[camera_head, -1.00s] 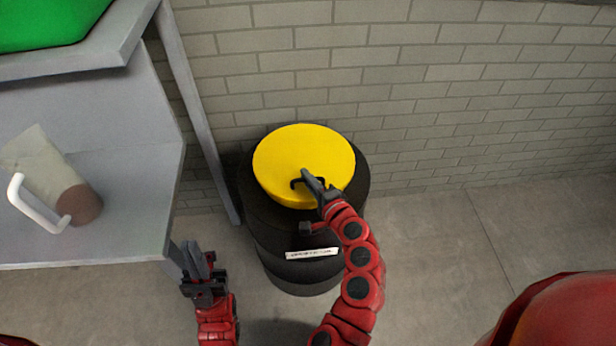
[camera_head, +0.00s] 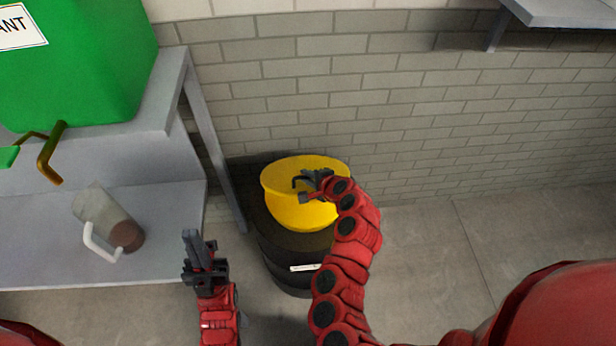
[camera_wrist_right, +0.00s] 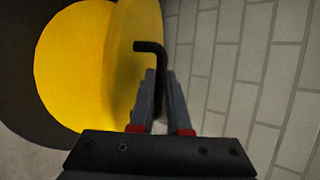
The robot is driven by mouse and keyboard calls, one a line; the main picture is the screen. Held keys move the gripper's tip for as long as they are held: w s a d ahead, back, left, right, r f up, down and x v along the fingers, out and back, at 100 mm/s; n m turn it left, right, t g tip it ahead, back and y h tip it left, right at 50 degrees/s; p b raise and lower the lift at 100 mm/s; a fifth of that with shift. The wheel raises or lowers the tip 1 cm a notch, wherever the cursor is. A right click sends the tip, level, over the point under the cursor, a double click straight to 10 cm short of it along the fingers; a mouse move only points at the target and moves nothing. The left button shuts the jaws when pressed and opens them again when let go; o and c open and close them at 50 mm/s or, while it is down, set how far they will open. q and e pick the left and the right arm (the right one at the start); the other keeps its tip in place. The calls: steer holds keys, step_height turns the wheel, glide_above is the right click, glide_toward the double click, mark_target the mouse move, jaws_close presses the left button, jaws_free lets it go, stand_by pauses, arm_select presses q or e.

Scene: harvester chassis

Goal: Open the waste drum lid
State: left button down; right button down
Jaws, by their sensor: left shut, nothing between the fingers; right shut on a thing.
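The waste drum (camera_head: 282,245) is a black barrel with a white label, standing on the floor by the brick wall. Its yellow lid (camera_head: 285,172) is tilted up from the drum. In the right wrist view the lid (camera_wrist_right: 140,25) stands at an angle to a round yellow surface (camera_wrist_right: 70,65) on the drum. My right gripper (camera_head: 306,182) is shut on the lid's dark bent handle (camera_wrist_right: 148,47), which sticks out between the fingers. My left gripper (camera_head: 193,245) is shut and empty, left of the drum and apart from it.
A grey bench (camera_head: 40,240) at the left holds a clear jug (camera_head: 100,210) with brown contents and a white handle. A green container (camera_head: 80,70) with a tap sits on its upper shelf. Another shelf (camera_head: 570,12) is at upper right. Floor right of the drum is clear.

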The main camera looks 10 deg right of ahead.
steer(key=shift+w+r+p, duration=0.4)
steer(key=shift+w+r, duration=0.15)
steer(key=shift+r, duration=0.25)
steer(key=shift+w+r, duration=0.45)
steer(key=shift+w, duration=0.1)
steer(key=c, duration=1.2)
jaws_free()
steer(key=shift+o, duration=0.2)
steer(key=p+v, duration=0.4)
steer(key=v, duration=1.3)
steer(key=shift+p, duration=0.4)
